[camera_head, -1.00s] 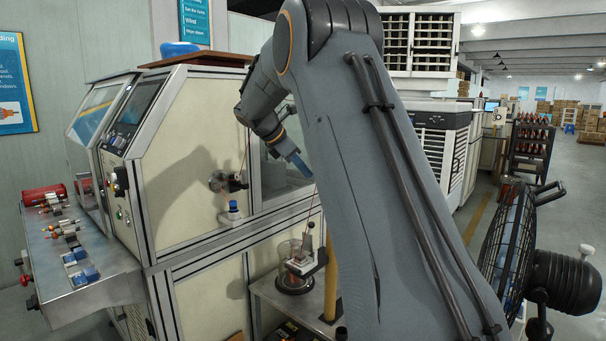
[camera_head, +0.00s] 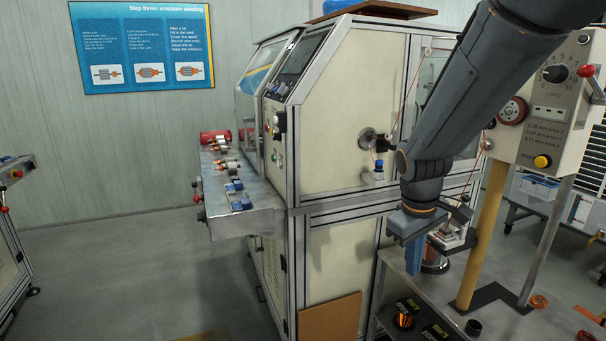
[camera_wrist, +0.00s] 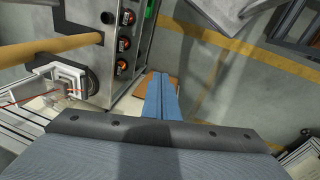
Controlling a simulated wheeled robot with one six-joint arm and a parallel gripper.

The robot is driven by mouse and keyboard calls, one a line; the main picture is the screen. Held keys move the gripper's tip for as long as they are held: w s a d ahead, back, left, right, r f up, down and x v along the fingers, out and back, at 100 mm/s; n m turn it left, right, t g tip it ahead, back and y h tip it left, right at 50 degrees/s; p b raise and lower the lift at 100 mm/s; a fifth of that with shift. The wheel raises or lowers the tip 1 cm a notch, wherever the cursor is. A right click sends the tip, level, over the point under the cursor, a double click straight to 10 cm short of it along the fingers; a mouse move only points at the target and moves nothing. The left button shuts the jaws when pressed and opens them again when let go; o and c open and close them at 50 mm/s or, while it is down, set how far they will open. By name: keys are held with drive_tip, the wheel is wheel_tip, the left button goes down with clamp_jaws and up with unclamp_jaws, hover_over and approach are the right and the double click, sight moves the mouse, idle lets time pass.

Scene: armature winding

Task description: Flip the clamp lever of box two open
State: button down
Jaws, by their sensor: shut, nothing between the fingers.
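My gripper (camera_head: 413,262) has blue fingers pressed together and points down, empty, beside the stand in the head view. In the wrist view its fingers (camera_wrist: 161,82) hang above the floor. Just right of it in the head view, a small white-and-metal clamp-like fixture (camera_head: 449,236) sits over a glass jar on the stand. The fixture (camera_wrist: 62,80) is at the left in the wrist view, apart from the fingers. A cream control box (camera_head: 535,120) with a dial and yellow button stands at the right. I cannot make out which part is box two's clamp lever.
A yellow post (camera_head: 484,235) rises beside the fixture. Black boxes with copper spools (camera_head: 404,318) sit low on the stand (camera_head: 505,325).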

drive_tip(key=s+a+f+m+y+b, duration=0.1)
drive_tip(key=s+a+f+m, duration=0.1)
drive_tip(key=s+f+m, duration=0.3)
drive_tip(key=s+a+f+m+y, duration=0.1)
drive_tip(key=s+a+f, duration=0.15)
drive_tip(key=s, duration=0.45)
drive_tip(key=m+t+h+b, duration=0.4)
drive_tip(key=m+t+h, duration=0.1)
drive_tip(key=m, duration=0.7)
approach(466, 200)
drive_tip(key=shift+p+x, duration=1.7)
drive_tip(key=shift+x, duration=1.3)
drive_tip(key=shift+s+d, duration=0.1)
drive_tip(key=shift+d, duration=0.05)
